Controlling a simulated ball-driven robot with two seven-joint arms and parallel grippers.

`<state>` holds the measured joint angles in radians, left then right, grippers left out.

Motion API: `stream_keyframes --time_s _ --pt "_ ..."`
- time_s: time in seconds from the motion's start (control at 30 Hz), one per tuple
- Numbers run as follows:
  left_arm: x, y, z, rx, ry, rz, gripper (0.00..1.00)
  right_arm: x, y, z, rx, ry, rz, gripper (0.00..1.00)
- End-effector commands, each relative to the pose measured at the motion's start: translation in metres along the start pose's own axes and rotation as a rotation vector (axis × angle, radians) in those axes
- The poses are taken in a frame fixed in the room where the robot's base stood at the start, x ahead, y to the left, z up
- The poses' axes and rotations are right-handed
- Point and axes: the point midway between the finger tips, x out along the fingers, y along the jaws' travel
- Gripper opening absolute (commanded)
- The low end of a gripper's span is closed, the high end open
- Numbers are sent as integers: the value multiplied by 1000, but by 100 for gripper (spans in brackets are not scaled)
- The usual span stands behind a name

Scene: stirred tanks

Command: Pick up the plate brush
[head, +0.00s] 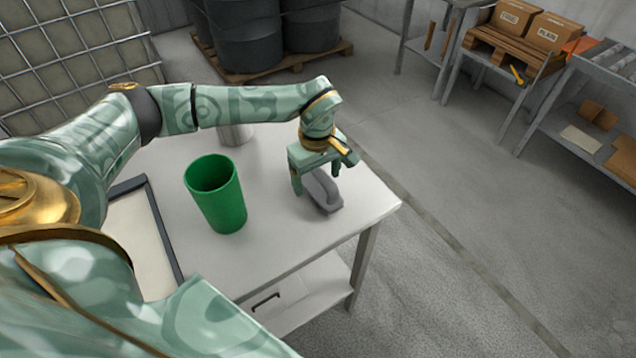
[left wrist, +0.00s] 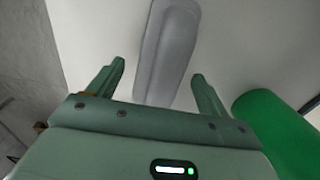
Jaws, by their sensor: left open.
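The plate brush, a grey long-shaped thing (head: 323,191), lies on the white table (head: 274,236) near its right end. It also shows in the left wrist view (left wrist: 169,50), reaching from the top edge down to between my fingers. My left gripper (head: 316,182) is open right above the brush, with its fingers pointing down on either side of it. In the left wrist view the left gripper (left wrist: 160,82) shows a gap between each finger and the brush. Part of the brush is hidden by the gripper in the head view. My right gripper is not in view.
A green cup (head: 216,194) stands on the table left of the brush. A metal cylinder (head: 235,134) stands behind my left forearm. A dark-rimmed tray (head: 150,232) lies at the table's left. The table's right edge is close to the brush.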

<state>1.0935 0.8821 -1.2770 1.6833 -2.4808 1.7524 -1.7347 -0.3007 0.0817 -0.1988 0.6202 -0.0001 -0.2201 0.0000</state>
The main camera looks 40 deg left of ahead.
Motion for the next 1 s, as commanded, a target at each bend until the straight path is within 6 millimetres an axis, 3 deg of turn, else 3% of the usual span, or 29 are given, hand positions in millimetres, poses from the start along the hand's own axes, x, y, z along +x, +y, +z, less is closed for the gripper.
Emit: stream_keyframes --time_s 0.23,0.43,0.77,1.0 --pt "2 0 0 0 0 1 79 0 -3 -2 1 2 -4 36" --pt "2 0 0 0 0 1 28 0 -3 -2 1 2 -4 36" --pt "-1 0 0 0 0 2 27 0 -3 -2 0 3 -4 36" --pt "-32 1 -1 0 2 6 27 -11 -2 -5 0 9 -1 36"
